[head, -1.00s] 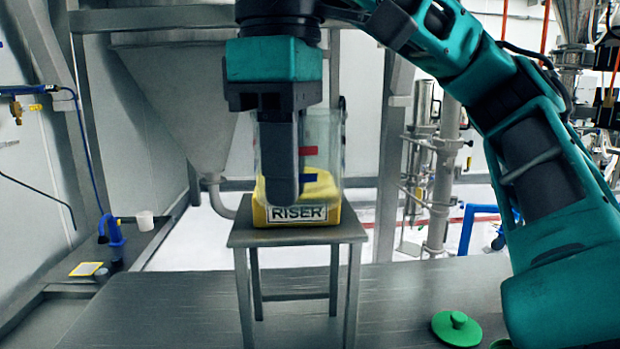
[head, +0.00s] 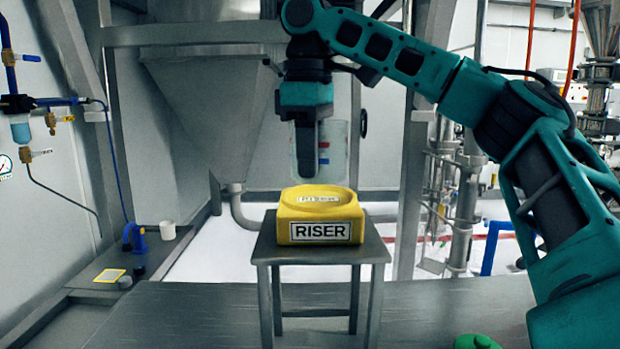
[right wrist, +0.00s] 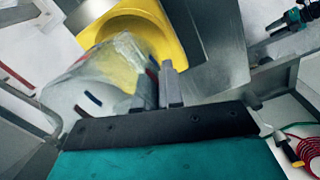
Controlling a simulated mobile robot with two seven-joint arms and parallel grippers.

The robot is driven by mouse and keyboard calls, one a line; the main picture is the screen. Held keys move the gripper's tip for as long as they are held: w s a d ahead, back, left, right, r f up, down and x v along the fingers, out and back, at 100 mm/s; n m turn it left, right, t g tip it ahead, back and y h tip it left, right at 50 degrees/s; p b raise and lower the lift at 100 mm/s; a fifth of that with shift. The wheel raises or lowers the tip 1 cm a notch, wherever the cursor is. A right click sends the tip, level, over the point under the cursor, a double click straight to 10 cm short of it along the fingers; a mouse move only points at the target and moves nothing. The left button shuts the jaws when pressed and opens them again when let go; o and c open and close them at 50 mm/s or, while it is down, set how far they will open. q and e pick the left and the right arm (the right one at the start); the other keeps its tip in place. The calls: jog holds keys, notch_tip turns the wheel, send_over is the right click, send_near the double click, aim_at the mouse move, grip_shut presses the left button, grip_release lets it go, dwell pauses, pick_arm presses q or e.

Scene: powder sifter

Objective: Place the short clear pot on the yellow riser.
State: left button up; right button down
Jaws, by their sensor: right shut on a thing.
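The yellow riser (head: 288,228), labelled RISER, sits on a small metal stand. It has a raised round top and also shows in the right wrist view (right wrist: 168,42). The clear pot (head: 338,150) with red and blue marks hangs in my right gripper (head: 306,172), above the riser's top in the head view. The gripper's finger hides its left part. In the right wrist view my gripper's fingers (right wrist: 160,88) are shut at the rim of the pot (right wrist: 98,80), which appears left of and below the riser's round top. My left gripper is out of view.
A green lid (head: 476,342) lies at the bottom right. A steel hopper (head: 205,100) and frame posts are behind. The bench left of the stand is clear.

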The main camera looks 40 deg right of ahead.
aim_at(310, 182)
jog(key=shift+f, duration=1.65)
jog(key=shift+f, duration=0.15)
jog(key=c, duration=1.3)
grip_release()
jog(key=shift+o, duration=0.2)
notch_tip(310, 182, up, 7)
jog(key=shift+s+a+r, duration=0.1)
jog(key=shift+r, duration=0.3)
